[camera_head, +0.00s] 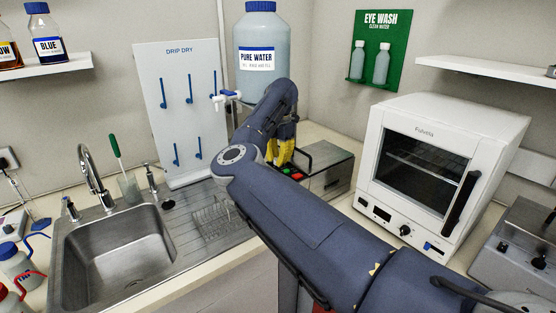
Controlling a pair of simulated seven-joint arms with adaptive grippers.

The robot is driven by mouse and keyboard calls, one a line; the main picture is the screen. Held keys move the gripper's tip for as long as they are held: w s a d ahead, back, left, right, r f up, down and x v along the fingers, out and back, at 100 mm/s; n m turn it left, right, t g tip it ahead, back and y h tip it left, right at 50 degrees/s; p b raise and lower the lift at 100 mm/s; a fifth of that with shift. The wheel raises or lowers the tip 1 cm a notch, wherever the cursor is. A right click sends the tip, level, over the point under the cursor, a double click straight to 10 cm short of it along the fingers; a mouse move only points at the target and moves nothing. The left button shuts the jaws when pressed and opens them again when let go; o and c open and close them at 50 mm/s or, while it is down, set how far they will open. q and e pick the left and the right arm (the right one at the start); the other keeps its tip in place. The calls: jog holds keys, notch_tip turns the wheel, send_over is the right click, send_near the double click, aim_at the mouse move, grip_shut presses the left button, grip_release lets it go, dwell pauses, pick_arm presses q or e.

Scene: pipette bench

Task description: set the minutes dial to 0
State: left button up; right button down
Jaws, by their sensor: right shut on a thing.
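A grey metal box (327,172) with a black lid handle stands at the back of the counter. Red and green buttons show low on its front, beside my right arm. The yellow fingers of my right gripper (281,154) are at the left end of this box, partly behind my forearm. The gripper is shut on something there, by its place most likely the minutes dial. The dial itself is hidden by the fingers and arm, so its setting cannot be read. My left gripper is not in view.
A white oven (455,118) stands right of my forearm. A PURE WATER bottle (261,38) with a tap is just behind my wrist. Left are a drip-dry board (180,85), a sink (118,249) and a wire rack (212,219). Another grey device (510,262) is at lower right.

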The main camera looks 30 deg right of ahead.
dwell(0.3)
jog(key=c, duration=1.4)
grip_release()
jog(key=shift+o, duration=0.2)
jog(key=shift+r, duration=0.1)
notch_tip(320, 180, up, 12)
jog(key=shift+s, duration=0.35)
jog(key=shift+d, duration=0.1)
